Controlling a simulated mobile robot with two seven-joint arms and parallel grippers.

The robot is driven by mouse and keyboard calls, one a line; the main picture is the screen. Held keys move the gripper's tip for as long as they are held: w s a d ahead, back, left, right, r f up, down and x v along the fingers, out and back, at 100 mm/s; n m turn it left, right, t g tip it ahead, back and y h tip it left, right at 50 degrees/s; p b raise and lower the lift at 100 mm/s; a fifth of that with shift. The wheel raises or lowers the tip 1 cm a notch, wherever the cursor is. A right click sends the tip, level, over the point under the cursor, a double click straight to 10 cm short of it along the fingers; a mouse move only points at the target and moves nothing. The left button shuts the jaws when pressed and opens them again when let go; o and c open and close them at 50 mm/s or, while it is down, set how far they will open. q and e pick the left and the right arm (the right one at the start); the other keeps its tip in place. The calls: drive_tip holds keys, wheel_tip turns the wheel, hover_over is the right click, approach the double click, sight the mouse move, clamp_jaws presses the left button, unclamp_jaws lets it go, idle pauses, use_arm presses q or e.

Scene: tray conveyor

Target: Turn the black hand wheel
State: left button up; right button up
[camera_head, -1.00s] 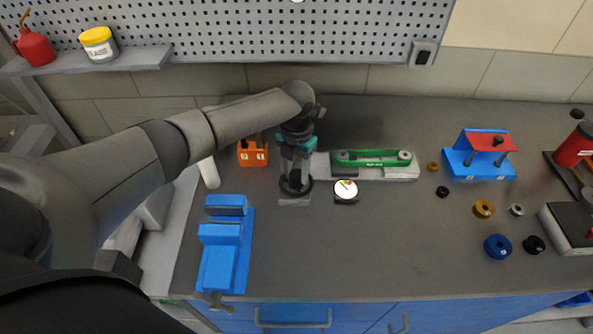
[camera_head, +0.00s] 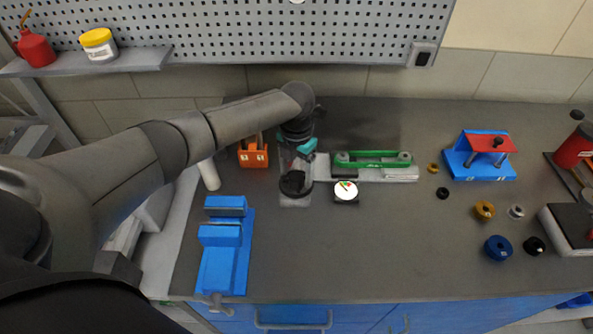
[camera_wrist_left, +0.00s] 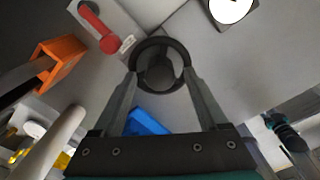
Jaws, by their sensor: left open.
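The black hand wheel (camera_head: 296,185) stands on a small light base on the workbench, left of the white dial gauge (camera_head: 346,190). In the left wrist view the wheel (camera_wrist_left: 160,46) shows as a dark ring with a hub. My left gripper (camera_head: 297,172) points down over the wheel and hides part of it. In the left wrist view the gripper (camera_wrist_left: 158,90) is open, with one finger at each side of the ring. I cannot tell whether the fingers touch the rim. My right gripper is out of view.
A green belt unit (camera_head: 372,159) lies right of the wheel. An orange block (camera_head: 253,154) stands behind left, and a blue vise (camera_head: 224,250) in front left. Blue and yellow round parts and a blue-red fixture (camera_head: 480,160) are at the right. The bench's front middle is clear.

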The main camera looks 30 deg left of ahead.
sight(296, 175)
use_arm(q)
wheel_tip(296, 175, up, 15)
drive_tip(key=shift+r, duration=0.15)
idle(0.4)
idle(0.5)
